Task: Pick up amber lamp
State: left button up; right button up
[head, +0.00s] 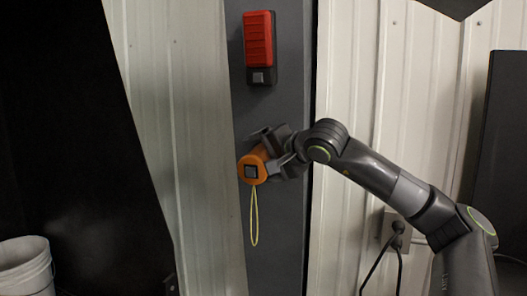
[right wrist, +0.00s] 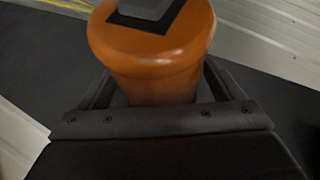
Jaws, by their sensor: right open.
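The amber lamp (head: 250,170) is an orange cylinder with a dark square on its end and a yellow cord loop (head: 254,217) hanging below it. It is at the dark grey post, in the middle of the head view. My right gripper (head: 272,152) is open, with its fingers on either side of the lamp's body. In the right wrist view the lamp (right wrist: 150,60) fills the space between the fingers, close to the palm. Whether the fingers touch it I cannot tell. My left gripper is not in view.
A red device with a black lower part (head: 258,42) is on the grey post (head: 277,240) above the lamp. Pale corrugated wall (head: 345,60) lies on both sides. A white bucket (head: 25,268) stands at lower left. A box with a plugged black cable (head: 398,229) is at lower right.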

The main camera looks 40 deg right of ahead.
jog(key=shift+a, duration=0.1)
jog(key=c, duration=1.2)
jog(key=shift+r, duration=0.1)
